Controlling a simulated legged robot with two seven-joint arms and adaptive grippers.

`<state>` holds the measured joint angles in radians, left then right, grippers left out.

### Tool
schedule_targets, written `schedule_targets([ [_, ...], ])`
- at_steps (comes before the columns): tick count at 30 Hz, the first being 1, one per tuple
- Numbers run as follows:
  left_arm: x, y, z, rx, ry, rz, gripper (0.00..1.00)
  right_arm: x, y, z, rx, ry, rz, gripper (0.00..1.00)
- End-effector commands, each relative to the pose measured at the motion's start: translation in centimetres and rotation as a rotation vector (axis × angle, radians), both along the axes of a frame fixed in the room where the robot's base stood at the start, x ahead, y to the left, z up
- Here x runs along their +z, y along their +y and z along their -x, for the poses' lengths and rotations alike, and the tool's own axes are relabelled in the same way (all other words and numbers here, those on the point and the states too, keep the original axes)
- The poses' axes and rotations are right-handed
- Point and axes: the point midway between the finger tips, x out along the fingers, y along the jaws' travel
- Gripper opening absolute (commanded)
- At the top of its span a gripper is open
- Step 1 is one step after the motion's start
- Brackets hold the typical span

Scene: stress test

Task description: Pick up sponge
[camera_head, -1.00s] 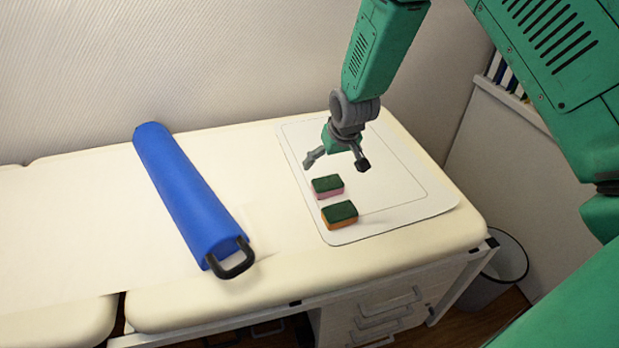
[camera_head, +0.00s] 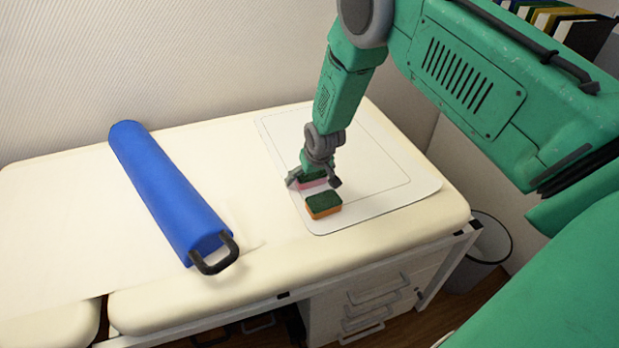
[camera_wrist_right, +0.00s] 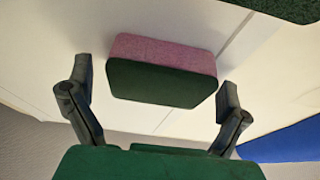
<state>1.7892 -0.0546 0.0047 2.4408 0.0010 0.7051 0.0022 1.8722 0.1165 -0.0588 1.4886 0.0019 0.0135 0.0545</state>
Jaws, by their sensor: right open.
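A pink sponge with a dark green top (camera_head: 313,180) lies on the white mat (camera_head: 385,205). It also shows in the right wrist view (camera_wrist_right: 162,72), between the two finger tips. My right gripper (camera_head: 314,183) is open above and around the pink sponge, one finger on each side, with gaps between fingers and sponge in the right wrist view (camera_wrist_right: 155,95). A second sponge, orange with a green top (camera_head: 323,205), lies just in front of it on the mat. My left gripper is not in view.
A blue bolster with black handles (camera_head: 170,185) lies left on the cream padded table (camera_head: 70,225). The mat's right part is bare. A bin (camera_head: 485,245) stands on the floor right of the table. A patterned wall rises behind.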

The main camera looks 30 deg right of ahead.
Motion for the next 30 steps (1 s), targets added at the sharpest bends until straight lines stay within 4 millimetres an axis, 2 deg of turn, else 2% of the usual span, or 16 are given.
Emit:
schedule_targets([
  [6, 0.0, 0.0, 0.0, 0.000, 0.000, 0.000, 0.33, 0.0, 0.0, -0.1, -0.001, -0.001, 0.000, 0.97],
  [7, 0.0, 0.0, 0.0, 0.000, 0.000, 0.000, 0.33, 0.0, 0.0, -0.1, -0.001, -0.001, 0.000, 0.87],
  [10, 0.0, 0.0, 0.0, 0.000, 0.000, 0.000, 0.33, 0.0, 0.0, -0.1, -0.001, -0.001, 0.000, 0.66],
  [23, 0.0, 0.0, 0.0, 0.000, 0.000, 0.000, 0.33, 0.2, 0.0, -0.1, 0.000, 0.000, -0.001, 0.65],
  [26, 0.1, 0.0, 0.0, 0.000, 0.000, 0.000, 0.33, 1.2, 0.0, -0.2, 0.000, -0.002, -0.001, 0.64],
  [30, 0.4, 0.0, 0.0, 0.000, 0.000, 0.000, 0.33, 4.0, 0.1, -0.2, 0.000, -0.004, 0.000, 0.64],
])
